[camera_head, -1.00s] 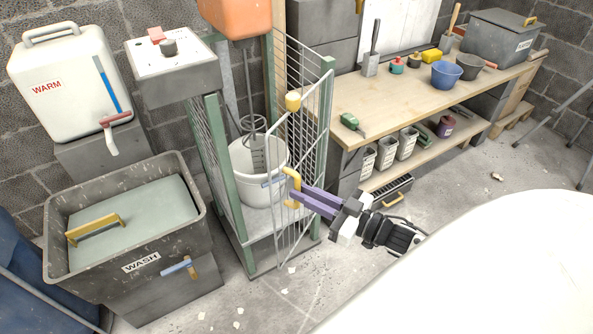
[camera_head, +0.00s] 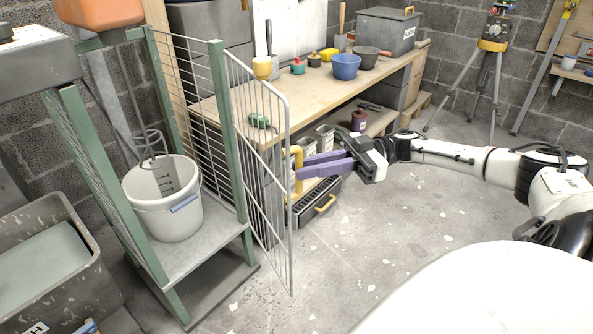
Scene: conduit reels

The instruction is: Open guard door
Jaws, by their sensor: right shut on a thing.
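The guard door (camera_head: 268,165), a panel of thin white wire bars, hangs from the green post at the front right of the mixing stand. It stands swung open to the right, leaving the stand's front clear. Its yellow handle (camera_head: 297,166) is on the door's free edge. My right gripper (camera_head: 304,166), with purple fingers, is shut on the handle. The white bucket (camera_head: 168,210) stands inside on the grey shelf, with the mixing whisk (camera_head: 152,147) above and in it. My left gripper is not in view.
The wooden workbench (camera_head: 215,113) runs behind the door, with a blue bowl (camera_head: 345,66) and tools on it. The grey wash tub (camera_head: 88,265) is at lower left. Floor to the right (camera_head: 420,225) is clear.

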